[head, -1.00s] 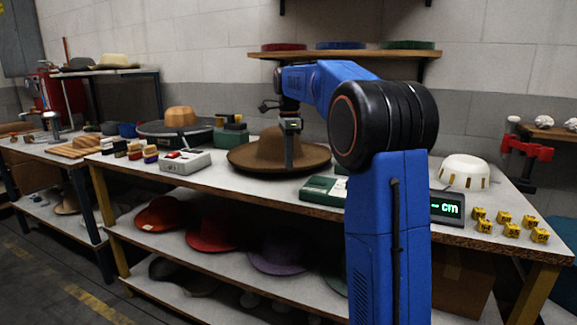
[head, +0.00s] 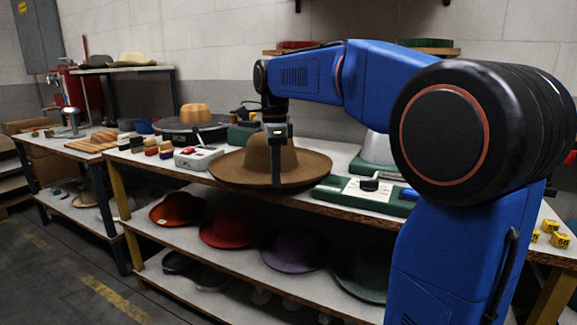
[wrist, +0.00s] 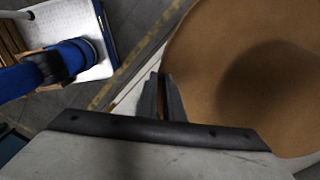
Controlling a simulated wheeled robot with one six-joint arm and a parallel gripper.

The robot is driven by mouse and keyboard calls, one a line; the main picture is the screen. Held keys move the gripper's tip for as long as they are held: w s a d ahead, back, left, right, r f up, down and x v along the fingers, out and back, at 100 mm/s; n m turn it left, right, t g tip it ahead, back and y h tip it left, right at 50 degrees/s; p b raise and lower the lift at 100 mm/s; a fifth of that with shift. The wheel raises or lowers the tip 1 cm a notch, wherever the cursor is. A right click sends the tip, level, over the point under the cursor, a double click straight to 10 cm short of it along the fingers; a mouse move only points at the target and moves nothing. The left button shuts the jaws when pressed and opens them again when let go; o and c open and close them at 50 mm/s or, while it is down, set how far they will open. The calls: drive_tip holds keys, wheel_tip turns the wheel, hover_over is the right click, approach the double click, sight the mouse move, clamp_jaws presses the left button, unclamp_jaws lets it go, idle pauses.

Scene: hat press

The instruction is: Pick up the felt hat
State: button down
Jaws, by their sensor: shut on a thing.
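The brown felt hat (head: 243,158), with a wide round brim and a domed crown, is at the front of the workbench in the head view. It fills the right side of the wrist view (wrist: 240,70). My gripper (head: 277,180) reaches down in front of the crown, at the near side of the brim, and is shut on the hat. In the wrist view my fingers (wrist: 163,92) sit close together at the brim's edge. The exact grip is partly hidden. I cannot tell whether the brim still touches the bench.
The workbench (head: 190,173) holds a green and white device (head: 345,190) right of the hat, a grey box (head: 198,158) left of it, and a wooden hat block (head: 195,113) behind. More hats (head: 230,228) lie on the shelf below. Yellow numbered blocks (head: 558,240) are at far right.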

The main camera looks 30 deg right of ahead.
drive_tip(key=s+a, duration=1.6)
drive_tip(key=a, duration=0.5)
drive_tip(key=shift+s, duration=0.15)
idle(1.4)
